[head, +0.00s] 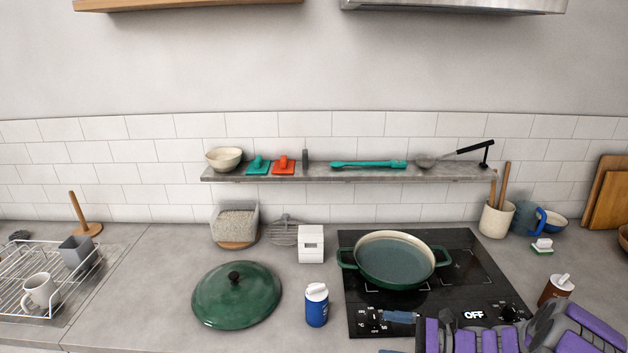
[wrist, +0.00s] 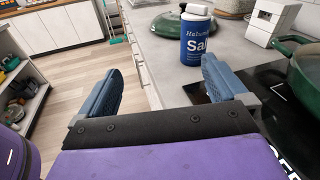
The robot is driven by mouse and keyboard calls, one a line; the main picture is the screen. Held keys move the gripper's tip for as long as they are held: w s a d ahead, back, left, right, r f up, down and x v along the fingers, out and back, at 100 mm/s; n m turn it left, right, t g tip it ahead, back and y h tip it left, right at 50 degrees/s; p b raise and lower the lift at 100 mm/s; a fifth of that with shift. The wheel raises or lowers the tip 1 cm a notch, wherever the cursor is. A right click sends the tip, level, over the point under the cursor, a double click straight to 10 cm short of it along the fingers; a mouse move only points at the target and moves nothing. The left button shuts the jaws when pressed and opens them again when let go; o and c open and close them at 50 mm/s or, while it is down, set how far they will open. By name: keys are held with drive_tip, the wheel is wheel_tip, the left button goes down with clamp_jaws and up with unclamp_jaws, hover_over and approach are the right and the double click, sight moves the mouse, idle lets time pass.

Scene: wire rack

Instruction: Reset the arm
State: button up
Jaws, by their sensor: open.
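My gripper (head: 385,334) is at the front edge of the counter, low in the head view, with its blue fingers pointing left. In the wrist view my gripper (wrist: 160,68) has its two fingers wide apart with nothing between them. A blue salt container (head: 317,306) with a white lid stands upright on the counter to the left of the gripper. In the wrist view the salt container (wrist: 195,40) is beyond the right finger, apart from it as far as I can tell. My purple arm covers the front right of the cooktop.
A green pan (head: 395,262) sits on the black cooktop (head: 480,268). A green lid (head: 236,296) lies on the counter (head: 150,285). A wire rack (head: 15,285) holding a white mug is at left. A shelf (head: 310,176) runs along the wall. Open floor (wrist: 75,95) lies before the counter.

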drive_tip(key=s+a+r+n+g+h, duration=0.35)
drive_tip(key=s+a+r+n, duration=0.2)
drive_tip(key=s+a, duration=0.2)
drive_tip(key=s+a+r+n+g+h, duration=0.2)
drive_tip(key=s+a+r+n+g, duration=0.35)
drive_tip(key=s, duration=0.25)
drive_tip(key=s+d+r+n+t+h, duration=0.1)
drive_tip(key=s+d+n+h, duration=0.2)
drive_tip(key=s, duration=0.6)
drive_tip(key=s+d+r+n+t+h, duration=0.1)
drive_tip(key=s+d+r+n+h, duration=0.1)
drive_tip(key=s+d+n+h, duration=0.2)
drive_tip(key=s+n+h, duration=0.2)
drive_tip(key=s+h, duration=0.2)
drive_tip(key=s, duration=0.2)
drive_tip(key=shift+s, duration=0.15)
